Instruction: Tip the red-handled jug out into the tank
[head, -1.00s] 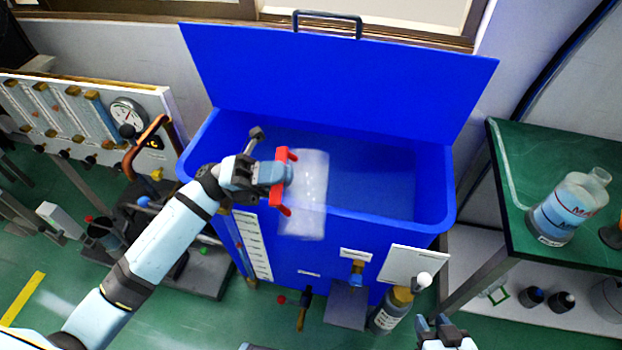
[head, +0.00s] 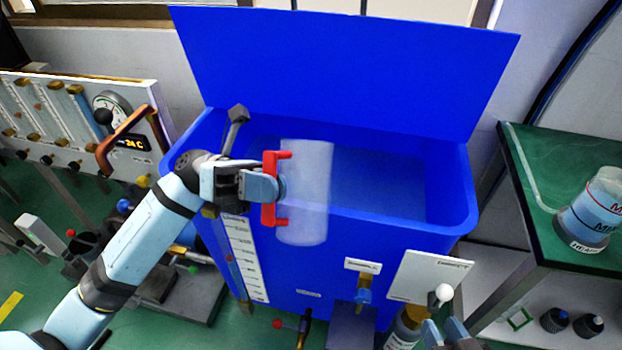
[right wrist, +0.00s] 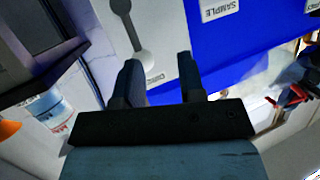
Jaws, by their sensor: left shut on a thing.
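The clear jug (head: 307,190) has a red handle (head: 269,188) on its left side. My left gripper (head: 272,188) is shut on that handle. The jug looks roughly upright and overlaps the front rim of the blue tank (head: 330,262) in the head view. I cannot make out any contents in the jug. The tank's lid (head: 340,70) stands open behind it. My right gripper (head: 450,334) is low at the bottom edge of the head view. In the right wrist view the right gripper (right wrist: 162,75) is open and empty, facing a white plate with a lever.
A white plate (head: 430,277) and a sample tap (head: 363,290) are on the tank's front, with a bottle (head: 405,330) below. A green-topped bench (head: 540,190) with a labelled jug (head: 595,210) stands right. A gauge panel (head: 70,125) stands left.

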